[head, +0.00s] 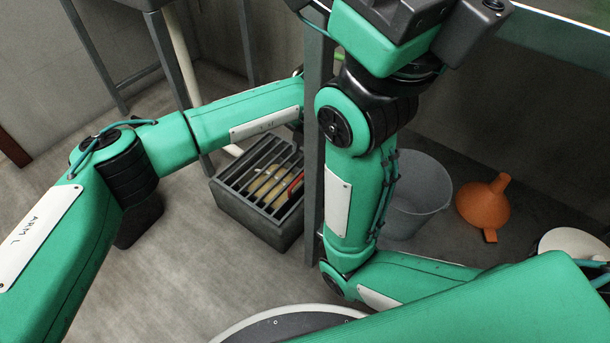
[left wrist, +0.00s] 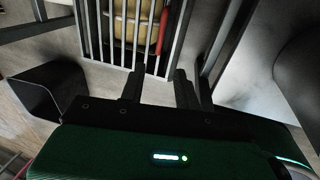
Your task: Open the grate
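The grate (head: 249,182) has dark parallel bars and lies flat over a grey box (head: 248,217) on the floor. Pale yellow lumps show beneath its bars. A red handle (head: 296,183) is at its right side. In the left wrist view the bars and the red handle (left wrist: 162,30) show at the top. My left gripper (left wrist: 159,72) is open there, its two dark fingers apart, nothing visible between them, handle above the gap. In the head view the left hand is hidden behind a post and my other arm. My right arm rises over the post; its fingertips do not show.
A grey post (head: 315,160) stands just right of the grate. A grey bucket (head: 415,195) and an orange funnel (head: 484,204) are on the floor to the right. A metal frame with legs stands at upper left.

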